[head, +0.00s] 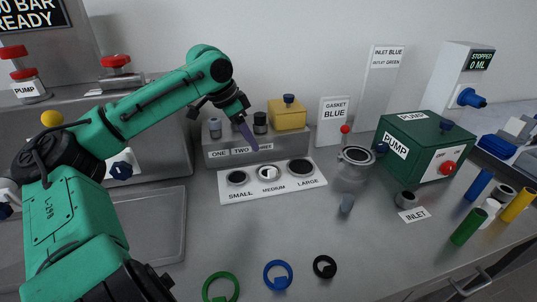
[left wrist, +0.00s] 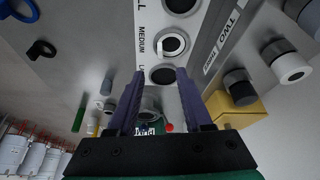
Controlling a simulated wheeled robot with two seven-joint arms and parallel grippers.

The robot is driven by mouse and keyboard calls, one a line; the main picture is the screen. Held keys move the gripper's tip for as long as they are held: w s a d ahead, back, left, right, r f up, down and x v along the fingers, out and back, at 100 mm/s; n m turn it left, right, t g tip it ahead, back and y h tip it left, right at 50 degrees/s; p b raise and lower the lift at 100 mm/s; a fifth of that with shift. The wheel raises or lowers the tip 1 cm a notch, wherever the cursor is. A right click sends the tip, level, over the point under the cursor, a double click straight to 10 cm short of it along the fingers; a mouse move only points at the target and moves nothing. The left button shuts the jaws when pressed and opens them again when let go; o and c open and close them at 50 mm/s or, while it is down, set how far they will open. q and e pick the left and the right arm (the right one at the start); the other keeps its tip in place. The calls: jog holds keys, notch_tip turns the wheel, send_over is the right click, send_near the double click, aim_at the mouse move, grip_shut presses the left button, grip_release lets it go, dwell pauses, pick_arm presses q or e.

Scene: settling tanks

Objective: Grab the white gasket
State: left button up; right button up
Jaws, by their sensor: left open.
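The white gasket (head: 268,173) appears as a pale ring at the MEDIUM place of the white size board (head: 232,194). In the left wrist view the white gasket (left wrist: 172,44) shows as a white ring around a dark centre. My left gripper (head: 249,138) points down, behind and above the board, near the ONE/TWO block. In the left wrist view its purple fingers (left wrist: 161,72) are apart with nothing held between them; the gasket lies beyond their tips. My right gripper is not in view.
Green (head: 208,291), blue (head: 267,275) and black (head: 316,265) rings lie at the front. A grey labelled block (head: 218,160) holding cylinders and a yellow box (head: 287,120) stands behind the board. A clear vessel (head: 350,176) and green pump (head: 402,165) stand right.

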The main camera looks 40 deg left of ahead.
pick_arm(q)
jog(key=f, duration=0.1)
send_near(269, 171)
notch_tip(269, 171, down, 3)
jog(key=x, duration=0.6)
jog(key=shift+w+d+r, duration=0.1)
jog(key=shift+w+r, duration=0.1)
jog(key=shift+w, duration=0.2)
jog(key=shift+w+d+f, duration=0.1)
jog(key=shift+w+f, duration=0.1)
jog(key=shift+f, duration=0.1)
jog(key=shift+w, duration=0.1)
grip_shut()
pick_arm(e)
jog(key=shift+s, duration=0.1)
